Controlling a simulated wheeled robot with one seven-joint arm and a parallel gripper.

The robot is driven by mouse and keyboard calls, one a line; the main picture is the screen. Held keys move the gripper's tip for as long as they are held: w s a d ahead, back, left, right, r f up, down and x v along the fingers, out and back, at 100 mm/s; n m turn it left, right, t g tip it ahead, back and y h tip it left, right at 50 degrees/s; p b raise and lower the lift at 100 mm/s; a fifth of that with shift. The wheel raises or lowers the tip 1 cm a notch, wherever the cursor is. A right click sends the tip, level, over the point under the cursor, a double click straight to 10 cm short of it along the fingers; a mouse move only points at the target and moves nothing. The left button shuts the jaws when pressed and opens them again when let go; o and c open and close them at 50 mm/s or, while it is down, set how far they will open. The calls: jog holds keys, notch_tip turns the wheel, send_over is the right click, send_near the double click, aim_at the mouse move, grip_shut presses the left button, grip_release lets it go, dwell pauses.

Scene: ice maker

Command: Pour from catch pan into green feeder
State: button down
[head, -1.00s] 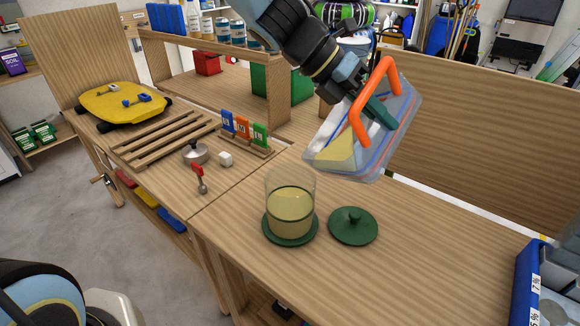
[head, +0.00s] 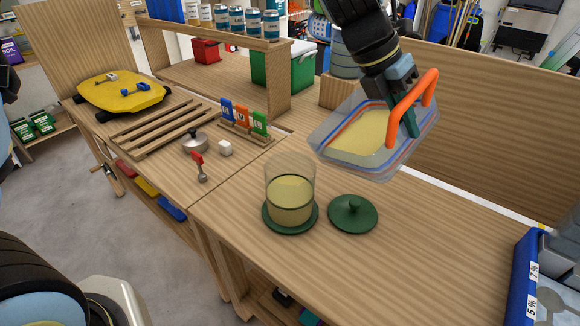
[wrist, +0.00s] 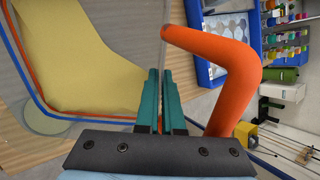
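The catch pan (head: 340,165) is a clear tub with blue and red rim lines and an orange handle (head: 412,105). It holds pale yellow contents (head: 362,133) and hangs above the bench, behind and right of the feeder. My gripper (head: 408,122) is at the pan's handle side; in the wrist view its teal fingers (wrist: 160,105) are close together with the pan's clear wall between them. The green feeder (head: 290,190) is a clear cylinder on a green base, partly filled with similar yellow contents, its top open. The green lid (head: 353,213) lies on the bench beside it.
A slatted rack (head: 168,132), a metal pot (head: 195,142), a white cube (head: 225,148) and a red-handled scoop (head: 200,168) lie left. Colored tags (head: 243,118) stand behind them. A blue bin (head: 525,275) is at right.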

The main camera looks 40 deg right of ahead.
jog(key=shift+s+d+f, duration=0.15)
jog(key=shift+s+d, duration=0.3)
jog(key=shift+s, duration=0.05)
jog(key=s+d+f+t+y, duration=0.2)
jog(key=f, duration=0.6)
jog(key=s+d+f+t+y, duration=0.2)
jog(key=d+f, duration=0.1)
jog(key=f, duration=0.6)
jog(key=shift+s+t+y, duration=0.3)
jog(key=shift+s, duration=0.1)
